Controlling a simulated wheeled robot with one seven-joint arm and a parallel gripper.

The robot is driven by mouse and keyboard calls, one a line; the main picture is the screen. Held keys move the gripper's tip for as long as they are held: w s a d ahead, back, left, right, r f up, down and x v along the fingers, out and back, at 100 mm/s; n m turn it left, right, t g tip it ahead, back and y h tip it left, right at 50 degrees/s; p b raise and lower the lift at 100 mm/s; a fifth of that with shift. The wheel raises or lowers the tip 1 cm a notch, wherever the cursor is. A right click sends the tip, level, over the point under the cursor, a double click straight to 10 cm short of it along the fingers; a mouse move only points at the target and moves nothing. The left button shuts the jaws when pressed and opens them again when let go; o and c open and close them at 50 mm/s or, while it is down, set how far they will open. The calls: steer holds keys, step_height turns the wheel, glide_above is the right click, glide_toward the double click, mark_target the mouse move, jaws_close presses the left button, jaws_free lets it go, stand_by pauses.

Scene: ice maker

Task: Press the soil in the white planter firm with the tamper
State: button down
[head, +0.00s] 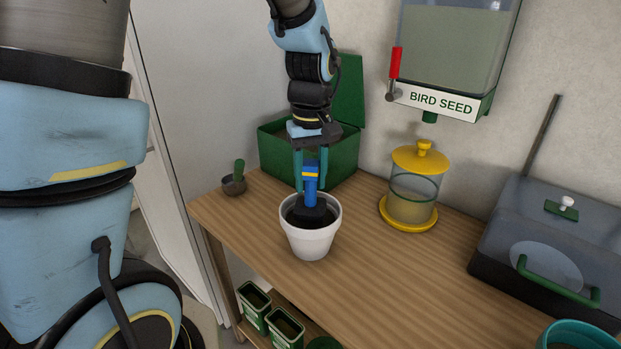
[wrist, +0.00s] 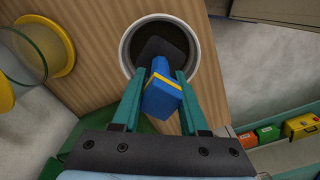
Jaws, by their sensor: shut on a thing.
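The white planter (head: 311,243) stands on the wooden table and has dark soil (wrist: 183,36) inside. My gripper (head: 310,182) is shut on the blue handle of the tamper (head: 311,187), which has a yellow band and a dark square foot. The tamper is upright, with its foot inside the planter's rim. In the wrist view my gripper (wrist: 159,95) holds the tamper (wrist: 160,90) with the foot over the soil in the planter (wrist: 126,60). I cannot tell whether the foot touches the soil.
A green open box (head: 340,160) stands behind the planter. A small scoop (head: 235,183) lies to the left. A yellow-lidded jar (head: 413,195) stands to the right under the bird seed dispenser (head: 450,60). A dark bin (head: 550,250) is at far right. The table's front middle is clear.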

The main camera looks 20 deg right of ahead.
mark_target(311, 191)
steer(key=shift+r, duration=0.45)
steer(key=shift+f, duration=0.15)
steer(key=shift+f+b, duration=1.3)
steer(key=shift+f, duration=0.85)
steer(key=shift+r, duration=0.15)
steer(key=shift+r+p, duration=2.05)
steer(key=shift+r, duration=0.05)
